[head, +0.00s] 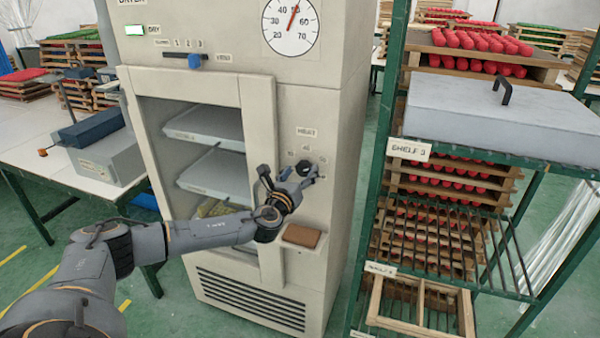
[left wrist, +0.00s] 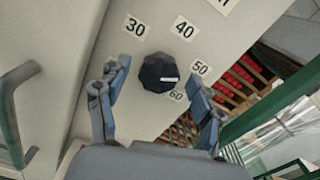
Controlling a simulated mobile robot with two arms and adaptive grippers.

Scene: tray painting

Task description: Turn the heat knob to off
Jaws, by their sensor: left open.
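The heat knob (head: 303,168) is a dark faceted knob on the dryer's front panel, under the HEAT label (head: 306,132). In the left wrist view the knob (left wrist: 158,70) is black, with a small white mark towards its lower right, on the side of the 50 and 60 labels. Labels 30, 40, 50 and 60 surround it; I cannot read an off label. My left gripper (head: 289,176) is open in front of the knob. In the left wrist view its fingers (left wrist: 156,95) are spread to either side, with no visible contact. My right gripper is out of view.
The dryer (head: 345,190) has a glass door with trays inside and a brown pad (head: 301,236) below the knob. A green rack (head: 375,200) stands close on its right. A slider (head: 195,61) and dial (head: 291,24) are above. A table (head: 40,150) stands left.

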